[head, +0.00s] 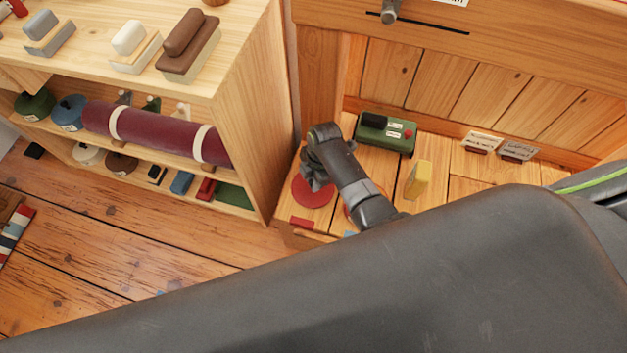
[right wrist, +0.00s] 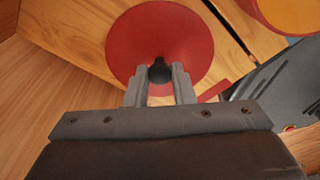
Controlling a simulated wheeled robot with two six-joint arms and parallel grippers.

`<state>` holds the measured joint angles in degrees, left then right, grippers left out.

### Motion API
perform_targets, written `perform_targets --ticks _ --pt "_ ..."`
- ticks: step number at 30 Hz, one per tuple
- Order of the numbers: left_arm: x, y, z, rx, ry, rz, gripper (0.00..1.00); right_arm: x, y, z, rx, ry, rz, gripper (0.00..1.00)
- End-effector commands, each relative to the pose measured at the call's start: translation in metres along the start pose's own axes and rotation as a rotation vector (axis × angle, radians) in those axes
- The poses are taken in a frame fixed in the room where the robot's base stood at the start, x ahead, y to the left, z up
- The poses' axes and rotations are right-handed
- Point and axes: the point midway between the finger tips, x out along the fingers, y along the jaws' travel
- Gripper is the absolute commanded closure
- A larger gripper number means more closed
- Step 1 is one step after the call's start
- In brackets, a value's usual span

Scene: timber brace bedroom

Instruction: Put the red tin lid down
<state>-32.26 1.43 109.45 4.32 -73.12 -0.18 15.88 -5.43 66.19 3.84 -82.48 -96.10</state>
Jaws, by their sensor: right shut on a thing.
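The red tin lid (head: 313,194) is a flat red disc with a dark knob at the left end of the wooden bench top (head: 440,182). My right gripper (head: 318,184) is over it. In the right wrist view the lid (right wrist: 185,35) fills the top middle, and my right gripper (right wrist: 159,80) is shut on its dark knob (right wrist: 160,70). The lid looks close to the wood; I cannot tell whether it touches. A round, red-rimmed, yellowish thing (right wrist: 295,12) shows beside it, mostly hidden by my arm in the head view. My left gripper is not in view.
A green box-like device (head: 386,135) and an upright yellow block (head: 418,180) stand on the bench top. Two small labelled holders (head: 482,143) sit at the back. A small red patch (head: 302,223) marks the front edge. A shelf unit (head: 250,120) stands close on the left.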

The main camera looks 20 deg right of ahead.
Motion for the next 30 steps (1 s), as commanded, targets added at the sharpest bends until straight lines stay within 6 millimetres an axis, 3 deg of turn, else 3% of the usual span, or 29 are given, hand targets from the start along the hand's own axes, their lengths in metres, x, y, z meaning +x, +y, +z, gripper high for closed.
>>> perform_targets --ticks 13,14,18,30 --pt "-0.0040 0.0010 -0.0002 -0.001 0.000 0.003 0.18 0.0053 0.0001 0.0008 0.000 0.000 0.000 0.99" --pt "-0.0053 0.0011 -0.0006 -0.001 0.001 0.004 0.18 0.0050 0.0001 0.0007 0.000 0.000 0.000 0.75" --pt "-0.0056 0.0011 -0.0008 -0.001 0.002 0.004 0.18 0.0046 0.0001 0.0007 0.000 0.000 0.000 0.57" --pt "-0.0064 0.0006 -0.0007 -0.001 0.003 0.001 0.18 -0.0007 0.0003 0.0001 0.000 0.000 0.001 0.56"
